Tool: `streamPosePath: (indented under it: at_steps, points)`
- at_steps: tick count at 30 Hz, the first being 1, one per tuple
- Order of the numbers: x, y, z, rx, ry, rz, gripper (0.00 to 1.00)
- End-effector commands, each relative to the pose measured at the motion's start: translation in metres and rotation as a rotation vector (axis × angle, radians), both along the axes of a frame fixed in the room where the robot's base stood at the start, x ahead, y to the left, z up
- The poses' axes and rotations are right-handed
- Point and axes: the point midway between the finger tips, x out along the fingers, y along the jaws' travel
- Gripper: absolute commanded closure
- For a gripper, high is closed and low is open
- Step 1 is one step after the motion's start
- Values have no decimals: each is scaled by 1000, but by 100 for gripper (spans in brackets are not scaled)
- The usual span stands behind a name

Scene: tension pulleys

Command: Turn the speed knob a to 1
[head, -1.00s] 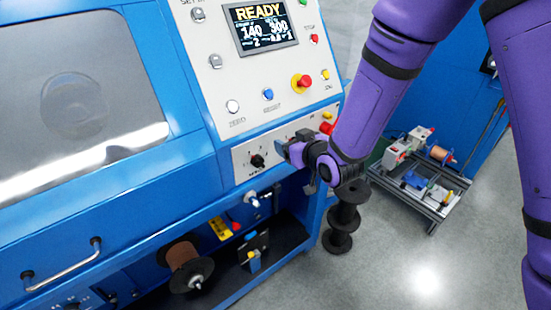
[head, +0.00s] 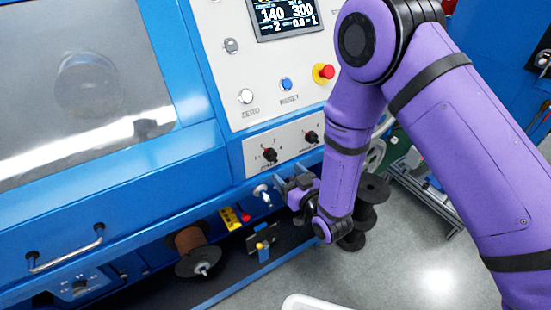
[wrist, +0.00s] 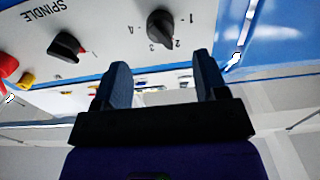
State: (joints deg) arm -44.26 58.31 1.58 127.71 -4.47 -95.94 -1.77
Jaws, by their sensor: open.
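A black selector knob (head: 270,155) sits on the lower white panel at the machine's front, at the left of two knobs. It appears to be the numbered knob (wrist: 160,27) at top centre of the wrist view, ringed by 1, 2, 3 and a fourth mark like A. A small red mark shows on its edge near the 2, too small to read surely. My gripper (head: 287,186) is below the knob panel in the head view. In the wrist view its two dark fingers (wrist: 161,66) are apart, empty and short of the knob, not touching it.
A second knob, labelled SPINDLE in the wrist view (wrist: 65,45), is beside it (head: 311,138). Red emergency button (head: 325,73), blue button (head: 286,84) and white button (head: 246,96) sit above. A shaft end (head: 262,192) and a spool (head: 192,247) stand below the panel.

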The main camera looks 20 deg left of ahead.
Motion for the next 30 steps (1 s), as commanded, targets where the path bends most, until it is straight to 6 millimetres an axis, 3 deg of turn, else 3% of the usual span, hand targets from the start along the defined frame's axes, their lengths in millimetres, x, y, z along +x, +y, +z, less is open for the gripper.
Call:
streamPosePath:
  at_steps: [12, 26, 30]
  points:
    - [43, 50, 0, 0, -1, 0, 34]
    - [51, 59, 0, -1, 1, 0, 34]
    - [51, 59, 0, -1, 0, 0, 64]
